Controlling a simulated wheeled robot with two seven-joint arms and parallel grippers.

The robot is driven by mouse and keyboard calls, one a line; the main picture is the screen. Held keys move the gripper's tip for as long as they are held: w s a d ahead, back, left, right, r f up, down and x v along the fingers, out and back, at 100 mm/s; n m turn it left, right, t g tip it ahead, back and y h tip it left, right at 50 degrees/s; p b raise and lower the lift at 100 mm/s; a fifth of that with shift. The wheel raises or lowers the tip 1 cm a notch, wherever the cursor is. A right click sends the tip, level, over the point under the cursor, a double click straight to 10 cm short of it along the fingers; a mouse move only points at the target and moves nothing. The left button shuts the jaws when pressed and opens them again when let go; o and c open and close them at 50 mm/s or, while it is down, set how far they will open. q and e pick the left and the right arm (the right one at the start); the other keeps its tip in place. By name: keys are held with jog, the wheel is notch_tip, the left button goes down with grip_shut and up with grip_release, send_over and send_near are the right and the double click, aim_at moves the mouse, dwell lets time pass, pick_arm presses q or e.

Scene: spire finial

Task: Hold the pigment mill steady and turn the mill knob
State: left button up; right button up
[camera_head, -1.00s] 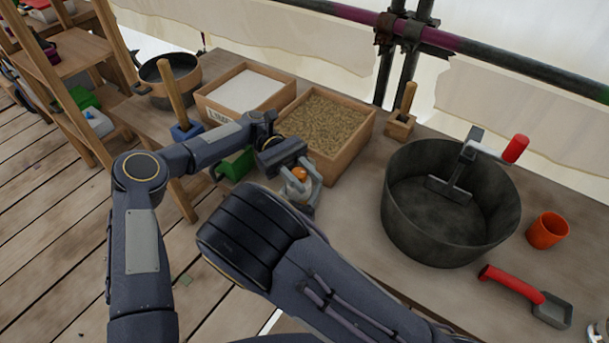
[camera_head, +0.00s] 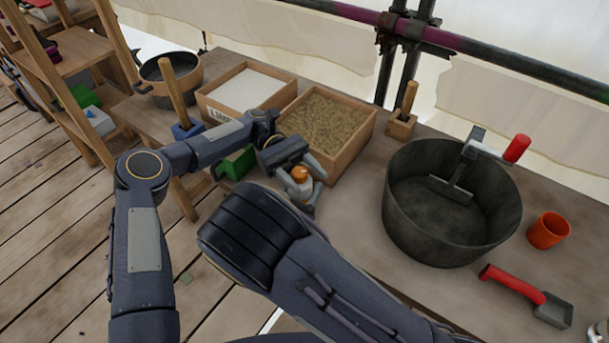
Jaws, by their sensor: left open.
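The orange mill knob (camera_head: 300,174) shows near the middle of the head view, at the near edge of the table. The pigment mill's body below it is mostly hidden by my gripper and arm. My left gripper (camera_head: 302,181) reaches in from the left and is open. Its pale grey fingers are spread around the knob; whether they touch it I cannot tell. My right arm crosses the foreground below the mill, and its gripper is not in view.
Behind the mill stand a box of tan grain (camera_head: 325,122) and a box of white powder (camera_head: 245,90). A green block (camera_head: 236,163) lies left of my left wrist. A large dark tub (camera_head: 452,225), orange cup (camera_head: 548,230) and red-handled scoop (camera_head: 515,284) stand to the right.

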aim_at(299, 171)
pick_arm(q)
notch_tip(299, 171, up, 10)
dwell(0.4)
jog(key=shift+f, duration=0.1)
jog(key=s+d+f+n+t+y, duration=0.2)
jog(key=d+f+n+t+y, duration=0.25)
jog(key=n+t+y, duration=0.45)
jog(key=w+a+r+n+t+y, duration=0.2)
jog(key=w+a+r+n+t, duration=0.1)
jog(key=a+r+n+t, duration=0.5)
jog(key=f, duration=0.4)
jog(key=d+f+g, duration=0.1)
jog(key=f, duration=0.3)
jog(key=d+f+n+g, duration=0.1)
jog(key=f, duration=0.3)
jog(key=shift+w+d+f, duration=0.1)
jog(key=shift+w+d, duration=0.15)
jog(key=shift+c, duration=0.3)
